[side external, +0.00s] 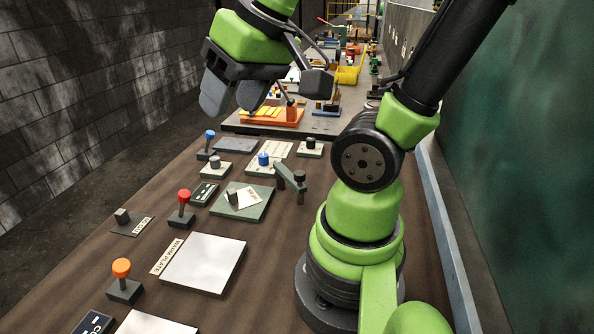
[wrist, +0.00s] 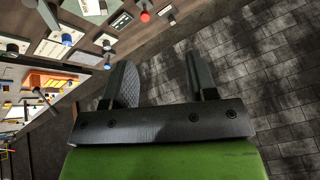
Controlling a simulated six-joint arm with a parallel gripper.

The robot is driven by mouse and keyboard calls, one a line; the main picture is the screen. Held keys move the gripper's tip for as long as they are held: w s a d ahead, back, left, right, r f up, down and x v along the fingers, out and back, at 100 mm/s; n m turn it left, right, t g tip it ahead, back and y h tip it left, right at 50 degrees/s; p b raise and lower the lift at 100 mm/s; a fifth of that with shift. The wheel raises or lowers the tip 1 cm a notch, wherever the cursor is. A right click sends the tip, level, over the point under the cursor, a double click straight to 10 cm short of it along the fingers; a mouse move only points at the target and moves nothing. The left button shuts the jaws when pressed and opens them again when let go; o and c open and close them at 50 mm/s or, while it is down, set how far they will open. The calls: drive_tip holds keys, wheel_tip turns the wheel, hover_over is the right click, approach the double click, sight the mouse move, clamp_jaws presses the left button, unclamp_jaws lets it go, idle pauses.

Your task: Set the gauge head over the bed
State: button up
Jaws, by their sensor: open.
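My gripper (side external: 232,95) is open and empty, high above the far left of the bench in the side view. In the wrist view its two fingers (wrist: 163,85) stand apart with only the floor behind them. A dark grey-green swing arm with a black knob (side external: 299,176) stands beside a green bed plate (side external: 258,211); it looks like the gauge head, but no label confirms this. The plate carries a pale card (side external: 246,196) and a small dark block. The arm's bar lies to the right of the plate, apart from my gripper.
Red (side external: 184,196), orange (side external: 121,267) and blue-knobbed levers stand upright along the left side. A white plate (side external: 205,262) lies in front, by a label ending in "PLATE". An orange rack (side external: 270,116) sits farther back. A block wall runs along the left.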

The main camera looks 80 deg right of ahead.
drive_tip(key=d+f+m+g+h, duration=0.1)
drive_tip(key=d+f+g, duration=0.4)
drive_tip(key=d, duration=0.7)
approach(300, 173)
drive_tip(key=shift+m+g+y, duration=0.4)
drive_tip(key=f, duration=0.9)
drive_tip(key=shift+w+d+f, duration=0.1)
drive_tip(key=shift+w+d, duration=0.3)
clamp_jaws()
